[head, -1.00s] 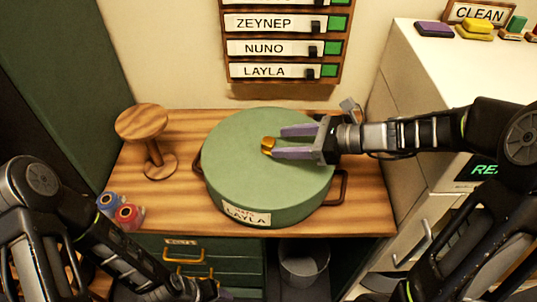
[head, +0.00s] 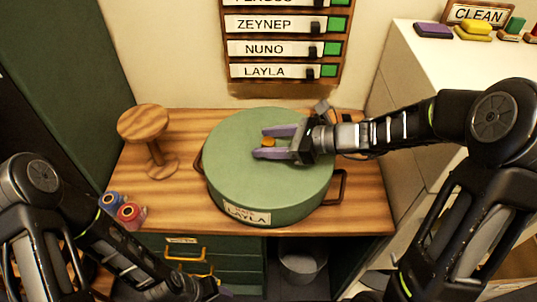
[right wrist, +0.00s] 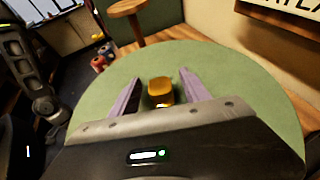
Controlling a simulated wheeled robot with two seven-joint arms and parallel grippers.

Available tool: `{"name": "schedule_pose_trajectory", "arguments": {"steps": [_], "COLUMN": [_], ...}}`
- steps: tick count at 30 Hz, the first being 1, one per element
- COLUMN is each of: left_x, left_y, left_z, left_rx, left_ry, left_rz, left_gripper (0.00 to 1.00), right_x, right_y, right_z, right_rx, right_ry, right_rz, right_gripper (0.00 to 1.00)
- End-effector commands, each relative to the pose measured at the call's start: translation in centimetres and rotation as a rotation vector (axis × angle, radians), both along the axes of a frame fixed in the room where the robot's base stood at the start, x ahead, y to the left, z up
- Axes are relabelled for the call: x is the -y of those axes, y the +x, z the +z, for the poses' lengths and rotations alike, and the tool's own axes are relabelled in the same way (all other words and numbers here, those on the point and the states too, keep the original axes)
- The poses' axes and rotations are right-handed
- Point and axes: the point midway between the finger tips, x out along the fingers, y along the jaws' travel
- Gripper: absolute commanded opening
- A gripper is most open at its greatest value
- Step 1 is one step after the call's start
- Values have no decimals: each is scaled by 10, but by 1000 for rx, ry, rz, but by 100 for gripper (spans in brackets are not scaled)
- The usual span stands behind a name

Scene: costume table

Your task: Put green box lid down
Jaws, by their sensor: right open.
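The round green box (head: 285,203) stands on the wooden table, with a LAYLA label on its front. Its green lid (head: 240,150) is on top and looks level. A small golden knob (head: 268,142) sits at the middle of the lid. My right gripper (head: 263,142) is open over the lid, its purple fingers on either side of the knob.
A wooden stand (head: 145,125) is at the table's back left. Blue and red spools (head: 122,207) lie at the left front edge. Name plates (head: 285,47) hang on the wall. A white cabinet (head: 420,100) stands at the right.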

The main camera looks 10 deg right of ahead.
Motion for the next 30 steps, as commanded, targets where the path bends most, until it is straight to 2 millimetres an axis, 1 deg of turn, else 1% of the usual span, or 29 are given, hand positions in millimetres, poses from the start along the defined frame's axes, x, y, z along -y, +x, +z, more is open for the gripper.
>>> {"name": "schedule_pose_trajectory", "arguments": {"steps": [3, 23, 30], "left_x": [0, 0, 0], "left_y": [0, 0, 0], "left_z": [0, 0, 0], "left_rx": [0, 0, 0], "left_ry": [0, 0, 0], "left_rz": [0, 0, 0], "left_gripper": [50, 50, 50], "right_x": [0, 0, 0], "right_y": [0, 0, 0], "right_z": [0, 0, 0], "right_rx": [0, 0, 0], "right_ry": [0, 0, 0], "right_rz": [0, 0, 0], "right_gripper": [54, 0, 0]}}
